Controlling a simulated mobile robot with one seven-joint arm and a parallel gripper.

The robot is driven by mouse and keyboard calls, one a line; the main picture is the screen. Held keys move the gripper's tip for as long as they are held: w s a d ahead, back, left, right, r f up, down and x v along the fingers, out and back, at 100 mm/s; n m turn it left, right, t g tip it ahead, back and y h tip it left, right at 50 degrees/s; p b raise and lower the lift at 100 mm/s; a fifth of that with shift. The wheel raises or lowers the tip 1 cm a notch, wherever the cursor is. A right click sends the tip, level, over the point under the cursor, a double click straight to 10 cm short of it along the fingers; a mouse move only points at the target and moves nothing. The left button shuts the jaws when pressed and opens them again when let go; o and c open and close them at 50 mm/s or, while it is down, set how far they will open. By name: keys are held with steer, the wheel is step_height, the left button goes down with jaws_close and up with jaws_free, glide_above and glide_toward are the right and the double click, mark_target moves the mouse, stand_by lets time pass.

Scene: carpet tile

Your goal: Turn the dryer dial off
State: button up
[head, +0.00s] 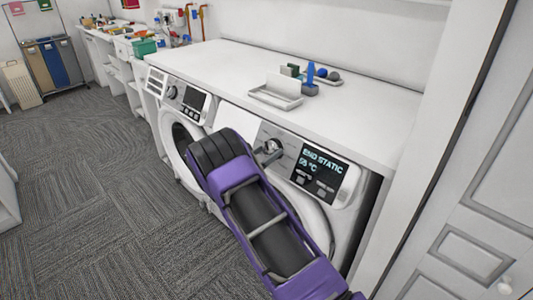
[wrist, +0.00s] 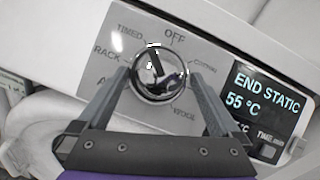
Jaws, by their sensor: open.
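The dryer (head: 352,190) is the right-hand white machine under the counter. Its dial is a shiny round knob, showing in the wrist view (wrist: 160,74). Labels around it include OFF at the top, TIMED and RACK on the left; others are partly hidden. A dark mark on the knob seems to lean up and left, but reflections make its setting hard to tell. The display (wrist: 265,100) reads END STATIC, 55 °C. My gripper (wrist: 162,82) is open, one finger on each side of the dial; contact cannot be told. My arm hides part of the dryer's front.
A washer (head: 180,105) stands left of the dryer. The white counter (head: 220,60) above holds a tray (head: 275,95) and small blue and green items. A white panelled door (head: 470,220) is at the right. The grey carpet (head: 90,190) is clear at the left.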

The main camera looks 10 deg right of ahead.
steer(key=c, duration=1.3)
steer(key=shift+o, duration=0.2)
steer(key=shift+f, duration=0.1)
